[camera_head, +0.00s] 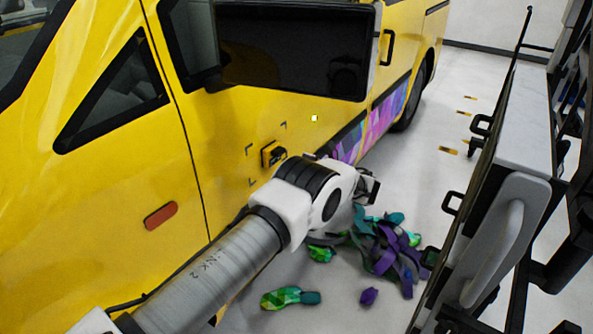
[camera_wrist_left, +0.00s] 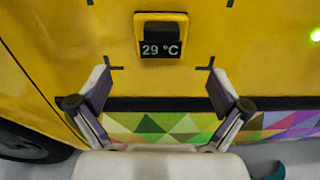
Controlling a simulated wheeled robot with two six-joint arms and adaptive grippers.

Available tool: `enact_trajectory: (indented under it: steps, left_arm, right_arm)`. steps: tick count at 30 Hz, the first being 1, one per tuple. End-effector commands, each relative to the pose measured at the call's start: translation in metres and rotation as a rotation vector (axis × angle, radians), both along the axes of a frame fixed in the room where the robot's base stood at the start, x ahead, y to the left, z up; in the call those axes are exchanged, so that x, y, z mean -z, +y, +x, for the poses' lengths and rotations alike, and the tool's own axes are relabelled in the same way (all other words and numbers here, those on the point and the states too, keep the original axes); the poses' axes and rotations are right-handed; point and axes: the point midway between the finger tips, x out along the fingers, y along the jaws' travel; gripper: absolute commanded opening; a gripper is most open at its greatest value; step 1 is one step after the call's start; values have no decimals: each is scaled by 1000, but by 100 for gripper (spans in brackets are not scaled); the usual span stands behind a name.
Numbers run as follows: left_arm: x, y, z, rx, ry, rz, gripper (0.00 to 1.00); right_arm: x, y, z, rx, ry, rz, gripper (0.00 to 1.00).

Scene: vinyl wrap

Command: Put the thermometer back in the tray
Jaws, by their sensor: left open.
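The thermometer (camera_head: 273,154) is a small yellow and black device on the yellow van's side, framed by black corner marks. In the left wrist view the thermometer (camera_wrist_left: 161,36) reads 29 °C. My left gripper (camera_head: 367,188) is in front of the van's side, its fingers partly hidden by the wrist. In the left wrist view my left gripper (camera_wrist_left: 160,80) is open and empty, and the thermometer appears beyond its fingertips, roughly centred between them. I cannot make out the tray. My right gripper is not in view.
The yellow van (camera_head: 120,205) fills the left, with a dark mirror or screen (camera_head: 295,50) at the top. Purple and green wrap scraps (camera_head: 390,255) lie on the floor. A cart with a pale top (camera_head: 525,110) stands at right.

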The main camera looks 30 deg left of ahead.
Motion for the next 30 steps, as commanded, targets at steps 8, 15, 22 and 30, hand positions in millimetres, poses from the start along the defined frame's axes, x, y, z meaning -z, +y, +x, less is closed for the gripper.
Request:
enact_trajectory:
  steps: [8,15,22,30]
  left_arm:
    - [-24,23,4,-23,-23,69,100]
    - [-23,65,8,-22,-23,65,100]
    - [-22,76,9,-19,-22,66,100]
    - [-22,76,9,-19,-23,64,50]
  right_arm:
    - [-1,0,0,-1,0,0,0]
    - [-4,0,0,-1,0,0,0]
    - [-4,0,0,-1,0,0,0]
    - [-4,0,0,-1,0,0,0]
